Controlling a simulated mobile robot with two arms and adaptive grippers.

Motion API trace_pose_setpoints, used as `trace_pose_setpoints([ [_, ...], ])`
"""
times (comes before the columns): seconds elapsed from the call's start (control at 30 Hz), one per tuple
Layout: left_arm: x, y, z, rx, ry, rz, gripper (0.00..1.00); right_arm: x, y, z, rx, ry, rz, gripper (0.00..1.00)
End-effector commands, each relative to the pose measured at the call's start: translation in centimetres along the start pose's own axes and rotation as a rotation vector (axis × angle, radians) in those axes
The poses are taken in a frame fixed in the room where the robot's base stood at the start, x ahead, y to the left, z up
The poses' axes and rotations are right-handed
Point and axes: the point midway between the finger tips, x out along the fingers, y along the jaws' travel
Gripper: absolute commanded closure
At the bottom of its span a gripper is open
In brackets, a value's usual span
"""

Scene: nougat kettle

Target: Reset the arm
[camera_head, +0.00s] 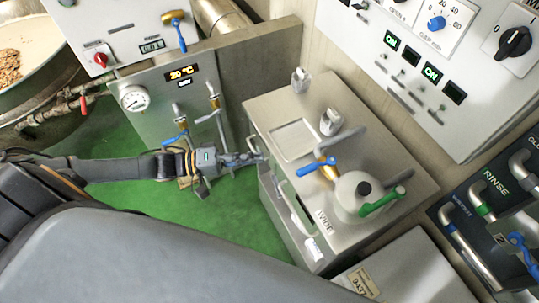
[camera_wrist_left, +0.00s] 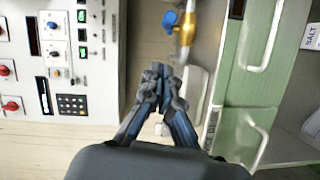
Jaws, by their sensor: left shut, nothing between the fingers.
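My left arm comes in from the left in the head view and ends in my left gripper (camera_head: 259,158), beside the near left edge of the steel counter (camera_head: 258,110). In the left wrist view the left gripper (camera_wrist_left: 160,75) has its fingers together, with nothing seen between them. It appears to touch nothing, though its exact gap to the counter is hard to tell. My right gripper is not in view.
A kettle with a green handle (camera_head: 384,202) and a blue-handled brass valve (camera_head: 318,167) are on the counter. A gauge panel (camera_head: 150,115) stands at the left, with a large vat (camera_head: 35,90) beyond. Green floor (camera_head: 225,212) lies open below the arm. Wall panels line the right.

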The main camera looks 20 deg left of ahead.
Motion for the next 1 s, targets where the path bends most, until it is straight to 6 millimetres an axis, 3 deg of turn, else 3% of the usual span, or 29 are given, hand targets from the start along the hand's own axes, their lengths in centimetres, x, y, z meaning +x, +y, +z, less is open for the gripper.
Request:
trace_pose_setpoints([
  [0.13,-1.8,-0.2,0.2,0.000,0.000,-0.003,1.00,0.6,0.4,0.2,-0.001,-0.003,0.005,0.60],
  [0.4,-2.4,0.1,0.2,0.002,0.001,0.001,1.00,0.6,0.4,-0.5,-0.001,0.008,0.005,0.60],
  [0.53,-2.2,-1.9,-0.5,0.058,0.041,-0.033,1.00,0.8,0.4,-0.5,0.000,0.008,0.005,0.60],
  [0.67,-2.3,-8.3,-2.5,0.236,0.161,-0.170,1.00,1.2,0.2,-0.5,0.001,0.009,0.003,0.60],
  [0.8,-4.3,-18.8,-3.5,0.458,0.271,-0.462,1.00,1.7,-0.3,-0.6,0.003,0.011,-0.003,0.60],
  [0.87,-5.8,-23.1,-2.8,0.530,0.277,-0.602,1.00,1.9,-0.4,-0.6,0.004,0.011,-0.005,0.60],
  [1.0,-9.4,-32.1,1.9,0.625,0.199,-0.908,1.00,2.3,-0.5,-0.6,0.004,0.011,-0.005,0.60],
])
